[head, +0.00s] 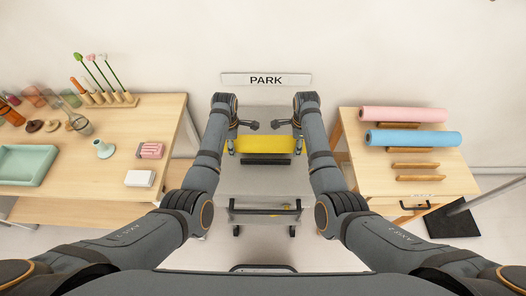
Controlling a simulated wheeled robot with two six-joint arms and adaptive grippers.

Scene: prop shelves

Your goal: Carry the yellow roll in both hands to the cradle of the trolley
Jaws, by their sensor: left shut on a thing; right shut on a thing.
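The yellow roll (265,144) lies crosswise over the grey trolley (263,182), level in the head view. My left gripper (232,145) is shut on its left end and my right gripper (298,145) is shut on its right end. A dark bar (265,162), which looks like part of the trolley's cradle, shows just in front of the roll. The rest of the cradle is hidden under the roll. I cannot tell whether the roll touches the cradle or hangs above it.
A PARK sign (266,79) is on the wall behind the trolley. The right table (440,180) holds a pink roll (403,114) and a blue roll (413,138) on wooden rests. The left table (110,180) holds a green tray (24,165), bottles and small props.

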